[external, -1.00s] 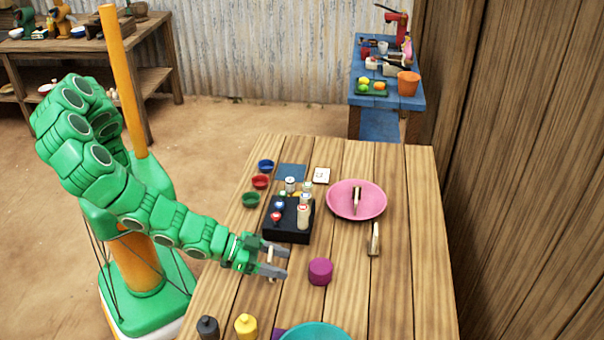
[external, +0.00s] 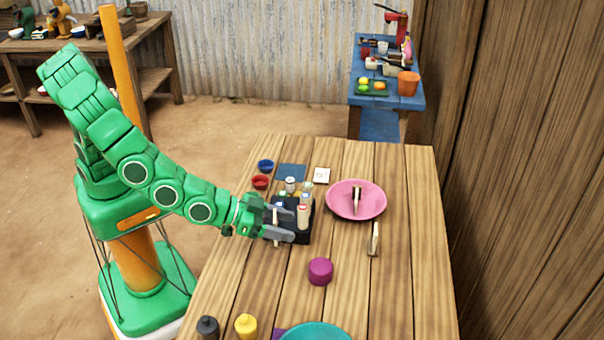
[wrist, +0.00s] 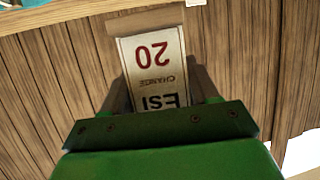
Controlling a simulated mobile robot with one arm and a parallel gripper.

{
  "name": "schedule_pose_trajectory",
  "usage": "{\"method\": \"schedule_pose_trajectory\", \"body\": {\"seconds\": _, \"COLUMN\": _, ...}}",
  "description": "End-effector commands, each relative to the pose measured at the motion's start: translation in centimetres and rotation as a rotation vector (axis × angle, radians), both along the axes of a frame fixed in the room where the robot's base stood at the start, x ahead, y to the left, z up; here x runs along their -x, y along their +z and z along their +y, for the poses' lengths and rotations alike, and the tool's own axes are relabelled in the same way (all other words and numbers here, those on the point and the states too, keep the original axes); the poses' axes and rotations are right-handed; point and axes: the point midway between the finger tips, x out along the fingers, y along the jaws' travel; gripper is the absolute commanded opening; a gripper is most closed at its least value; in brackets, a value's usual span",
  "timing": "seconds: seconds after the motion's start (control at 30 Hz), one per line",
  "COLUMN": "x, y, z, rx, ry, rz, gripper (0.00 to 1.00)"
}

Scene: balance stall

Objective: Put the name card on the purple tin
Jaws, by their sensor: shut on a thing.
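My gripper (external: 284,225) is shut on a pale, thin card (external: 276,227), held above the table at the near left side of the black rack. In the wrist view the card (wrist: 152,60) lies between the fingers and reads "20", "CHANGE" and "ESI" upside down; its lower part is hidden by the gripper. The purple tin (external: 320,271) is a short round tin standing on the table, to the right of and nearer than my gripper. Its top looks bare, and the card is apart from it.
The black rack (external: 304,233) with several bottles is close behind my gripper. A pink plate (external: 337,208), a wooden clip-like piece (external: 374,240) and a white card (external: 321,175) lie beyond. A teal bowl (external: 316,332) and yellow (external: 246,326) and black (external: 208,328) bottles stand at the front.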

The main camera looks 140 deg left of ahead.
Motion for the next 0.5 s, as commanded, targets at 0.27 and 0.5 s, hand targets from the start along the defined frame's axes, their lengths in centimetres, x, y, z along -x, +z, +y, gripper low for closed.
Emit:
{"method": "schedule_pose_trajectory", "body": {"seconds": 0.27, "x": 1.8, "y": 1.8, "z": 1.4, "rx": 0.002, "ry": 0.065, "rz": -0.004, "gripper": 0.29}}
{"method": "schedule_pose_trajectory", "body": {"seconds": 0.5, "x": 3.6, "y": 2.4, "z": 2.4, "rx": 0.004, "ry": 0.122, "rz": -0.002, "gripper": 0.29}}
